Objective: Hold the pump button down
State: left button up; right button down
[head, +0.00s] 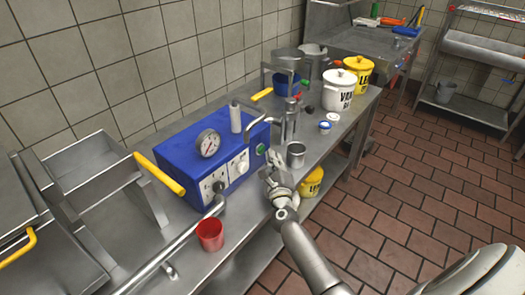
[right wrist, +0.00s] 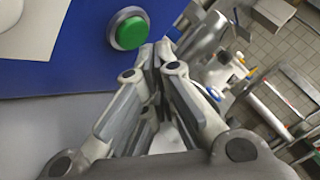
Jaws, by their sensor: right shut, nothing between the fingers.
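The blue pump box (head: 185,152) stands on the metal counter, with a round gauge and sockets on it. Its green button (head: 261,148) is on the right part of the box's front. In the right wrist view the green button (right wrist: 128,29) stands out from the blue face, fully visible. My right gripper (head: 270,163) is close in front of the box by the button. Its closed fingertips (right wrist: 158,54) are beside the button, to the right and slightly below it in the wrist view, with nothing between them. I cannot tell whether they touch the box. My left gripper is out of view.
A metal cup (head: 296,155) stands just right of my right gripper. A red cup (head: 210,235) is near the counter's front edge. A metal tap stand (head: 289,122), a white pot (head: 338,92) and a yellow pot (head: 358,72) are farther back. The tiled floor at right is mostly clear.

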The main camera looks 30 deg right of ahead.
jog(key=shift+w, duration=0.15)
jog(key=shift+w+a, duration=0.15)
jog(key=shift+w, duration=0.1)
